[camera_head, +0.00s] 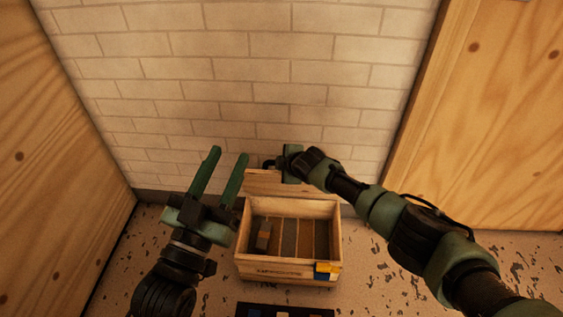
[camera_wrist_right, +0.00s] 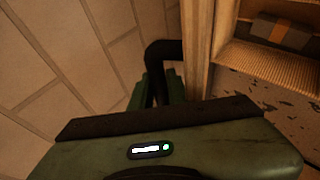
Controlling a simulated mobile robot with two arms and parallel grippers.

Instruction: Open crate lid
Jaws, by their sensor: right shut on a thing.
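A wooden crate (camera_head: 290,268) stands on the floor against the brick wall, its inside open to view. Its wooden lid (camera_head: 262,184) stands raised at the back edge; its edge also shows in the right wrist view (camera_wrist_right: 196,55). My right gripper (camera_head: 291,160) is at the top of the lid, shut on its black handle (camera_wrist_right: 163,55). My arm hides part of the lid. My left gripper (camera_head: 228,168) is open and empty, to the left of the lid and above the crate's left side.
A dark roll with an orange-brown band (camera_head: 262,236) lies in the crate's left part, beside wooden dividers. A dark tray with coloured patches (camera_head: 285,310) lies in front. Wooden panels (camera_head: 50,140) stand at left and right.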

